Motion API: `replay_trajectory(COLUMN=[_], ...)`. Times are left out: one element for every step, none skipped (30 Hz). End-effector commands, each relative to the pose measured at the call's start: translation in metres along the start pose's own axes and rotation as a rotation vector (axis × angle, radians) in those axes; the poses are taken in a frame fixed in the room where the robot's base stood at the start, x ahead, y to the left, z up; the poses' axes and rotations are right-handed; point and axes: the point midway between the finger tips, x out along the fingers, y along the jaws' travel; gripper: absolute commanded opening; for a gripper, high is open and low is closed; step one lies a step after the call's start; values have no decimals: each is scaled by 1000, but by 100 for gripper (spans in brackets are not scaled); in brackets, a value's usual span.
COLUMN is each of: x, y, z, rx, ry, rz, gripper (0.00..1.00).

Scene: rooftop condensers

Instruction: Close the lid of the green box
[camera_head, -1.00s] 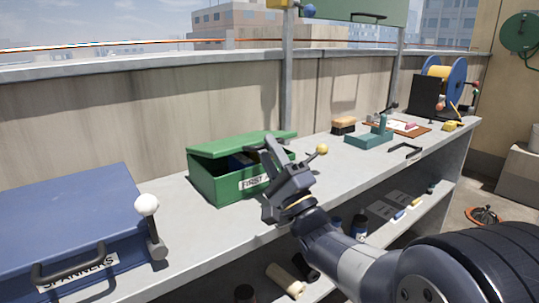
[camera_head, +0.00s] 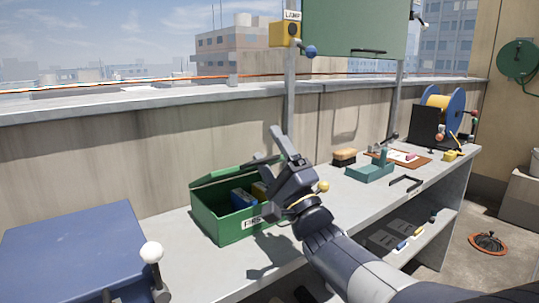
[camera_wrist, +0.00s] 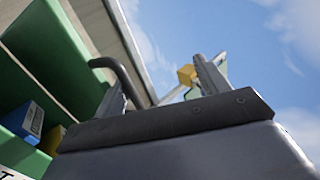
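The green box (camera_head: 222,220) stands on the grey bench, its lid (camera_head: 224,175) raised at the back and its inside showing. Blue and yellow items lie in it. My gripper (camera_head: 270,150) is at the box's right end, up at about lid height, with its fingers apart and nothing between them. In the wrist view the lid (camera_wrist: 60,55) fills the left side, and its dark handle (camera_wrist: 118,72) is close to my left finger. I cannot tell if they touch. My wrist hides part of the box's right front and its label.
A blue case (camera_head: 75,250) with a white-knobbed lever (camera_head: 152,254) stands at the left. A teal tool (camera_head: 370,171), a brush (camera_head: 344,157) and a black handle (camera_head: 405,181) are to the right. A yellow lamp box (camera_head: 284,34) hangs on a post above.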

Motion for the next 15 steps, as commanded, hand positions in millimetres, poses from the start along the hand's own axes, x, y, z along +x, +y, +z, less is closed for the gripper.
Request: replay_trajectory(x=[-1, -3, -6, -8, -11, -14, -16, -18, -20, -22, -25, -27, -30, -32, -34], y=[-8, -8, -7, -6, -5, -5, -4, -4, -4, -3, -3, -2, -1, -1, 0], z=[0, 0, 0, 0, 0, 0, 0, 0, 0, 0, 0, 0, 0, 0, 0], rx=[-4, -4, -4, -4, -4, -4, -4, -4, -4, -4, -4, -4, -4, -4, -4], ry=[-3, -3, -2, -2, -2, -2, -2, -2, -2, -2, -2, -2, -2, -1, -1], rz=[-24, -24, -24, -24, -23, -23, -23, -23, -24, -24, -23, -23, -22, -22, -22], gripper=[52, 52, 52, 53, 54, 55, 56, 57, 58, 59, 61, 62, 64, 65, 67])
